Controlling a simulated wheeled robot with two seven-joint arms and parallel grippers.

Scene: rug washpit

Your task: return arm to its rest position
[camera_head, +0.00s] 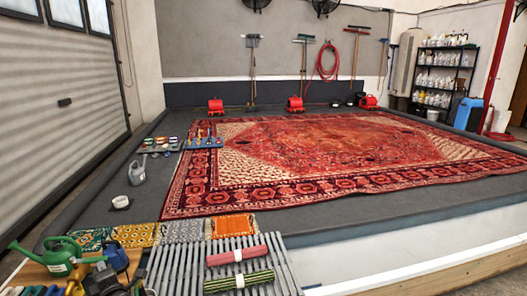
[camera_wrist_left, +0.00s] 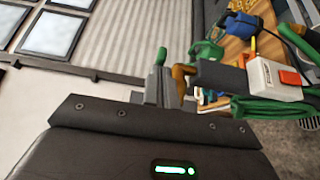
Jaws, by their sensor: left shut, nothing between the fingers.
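My left gripper (camera_head: 106,279) is at the bottom left of the head view, low over the bench end with the green watering can. In the left wrist view its grey fingers (camera_wrist_left: 160,88) are together with nothing between them. The dark wrist housing fills the bottom of that view. Beyond the fingers are green and orange handled items and a white device with an orange-red switch (camera_wrist_left: 275,77). No held object shows. My right gripper is not in view.
A green watering can (camera_head: 60,257) and a blue item (camera_head: 116,256) crowd the bench by the gripper. A slatted rack (camera_head: 170,268) with rolled rugs is to the right. Small rug samples (camera_head: 184,231) lie behind it. A large red rug (camera_head: 310,150) covers the grey floor beyond.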

